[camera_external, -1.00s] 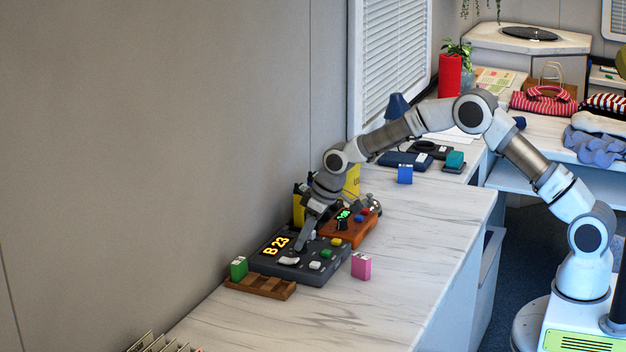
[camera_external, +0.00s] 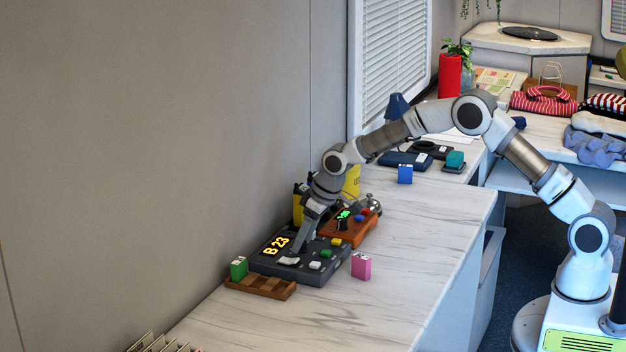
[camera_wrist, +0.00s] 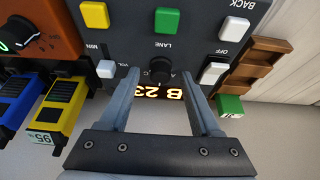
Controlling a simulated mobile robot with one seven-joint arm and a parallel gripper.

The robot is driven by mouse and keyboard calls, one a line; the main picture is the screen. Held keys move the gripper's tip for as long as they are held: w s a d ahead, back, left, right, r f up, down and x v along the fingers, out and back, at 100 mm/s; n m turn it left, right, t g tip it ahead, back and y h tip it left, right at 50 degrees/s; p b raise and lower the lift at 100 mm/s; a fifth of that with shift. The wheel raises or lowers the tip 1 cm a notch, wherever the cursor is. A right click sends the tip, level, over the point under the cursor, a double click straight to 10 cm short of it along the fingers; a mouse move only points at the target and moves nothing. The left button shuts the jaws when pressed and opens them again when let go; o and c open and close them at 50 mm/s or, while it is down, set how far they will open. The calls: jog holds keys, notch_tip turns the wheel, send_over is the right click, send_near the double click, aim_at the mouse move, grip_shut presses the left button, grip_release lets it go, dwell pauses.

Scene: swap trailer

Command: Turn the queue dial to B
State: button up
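The black queue dial (camera_wrist: 160,72) sits on the dark grey console (camera_external: 318,275), beside its lit display (camera_wrist: 158,92), which reads "B 23". Small marks stand around the dial, but I cannot read where it points. My gripper (camera_wrist: 159,76) points down at the console, its two fingers apart on either side of the dial. No contact between fingers and dial is clear. In the external view my gripper (camera_external: 299,248) hides the dial.
Yellow, green and white buttons and a white OFF switch (camera_wrist: 214,73) surround the dial. An orange box (camera_external: 352,228) with another knob adjoins the console. A wooden tray (camera_external: 262,287) with a green block and a pink block (camera_external: 361,266) stand close by. The front counter is clear.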

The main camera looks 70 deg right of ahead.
jog(key=shift+r, duration=0.1)
jog(key=p+v, duration=0.2)
jog(key=v, duration=1.5)
jog(key=shift+s, duration=0.15)
jog(key=shift+r, duration=0.1)
jog(key=s+a+r+p, duration=0.2)
jog(key=s+r+p, duration=0.3)
jog(key=s+r, duration=1.15)
jog(key=s+a+t+p, duration=0.1)
jog(key=s+p, duration=0.3)
jog(key=s, duration=1.8)
jog(key=shift+s+a+r, duration=0.2)
jog(key=shift+s+a, duration=0.05)
jog(key=shift+s, duration=0.15)
